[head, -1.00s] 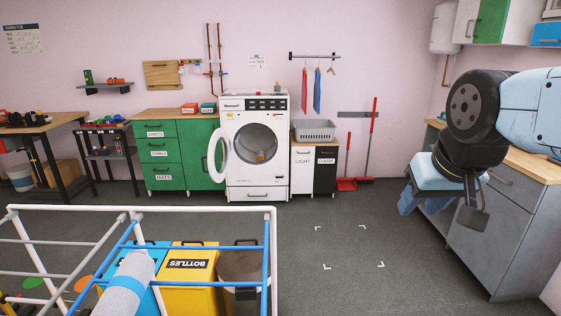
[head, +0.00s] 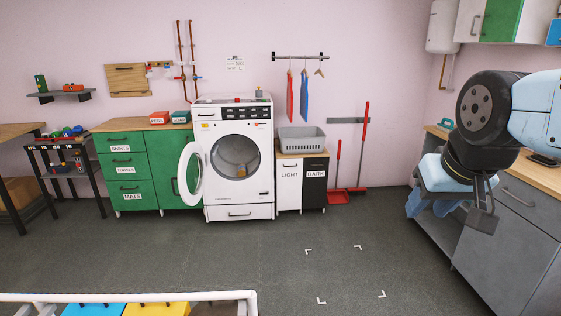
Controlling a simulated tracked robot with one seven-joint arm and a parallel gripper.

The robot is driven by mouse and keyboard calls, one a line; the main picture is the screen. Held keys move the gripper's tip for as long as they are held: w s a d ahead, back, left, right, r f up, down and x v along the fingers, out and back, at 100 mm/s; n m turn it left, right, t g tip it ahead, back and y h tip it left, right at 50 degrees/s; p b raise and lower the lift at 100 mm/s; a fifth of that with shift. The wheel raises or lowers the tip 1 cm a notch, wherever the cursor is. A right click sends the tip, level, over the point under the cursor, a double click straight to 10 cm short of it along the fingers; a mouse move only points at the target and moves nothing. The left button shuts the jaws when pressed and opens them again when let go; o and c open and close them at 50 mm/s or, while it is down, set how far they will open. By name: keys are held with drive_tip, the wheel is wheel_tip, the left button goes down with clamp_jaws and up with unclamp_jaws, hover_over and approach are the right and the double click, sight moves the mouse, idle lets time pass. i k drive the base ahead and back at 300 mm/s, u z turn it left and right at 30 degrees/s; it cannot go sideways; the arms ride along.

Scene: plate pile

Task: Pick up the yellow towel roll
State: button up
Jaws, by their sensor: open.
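No yellow towel roll can be made out in the head view. A small orange-yellow item (head: 242,170) shows inside the drum of the white washing machine (head: 238,211), too small to identify. The machine's round door (head: 190,174) stands open to the left. My gripper (head: 427,208) is at the right, pointing down in front of the grey counter unit. Its light-blue fingers are open, with nothing visible between them, well apart from the washing machine.
A white drying-rack rail (head: 130,297) crosses the bottom left, with blue (head: 95,310) and yellow (head: 156,309) bins behind it. A green cabinet (head: 130,185) and grey basket (head: 301,139) flank the machine. The grey counter (head: 515,235) bounds the right. The middle floor is clear.

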sight(242, 172)
drive_tip(key=i, duration=1.8)
drive_tip(key=u, duration=0.2)
drive_tip(key=i, duration=1.95)
drive_tip(key=u, duration=0.2)
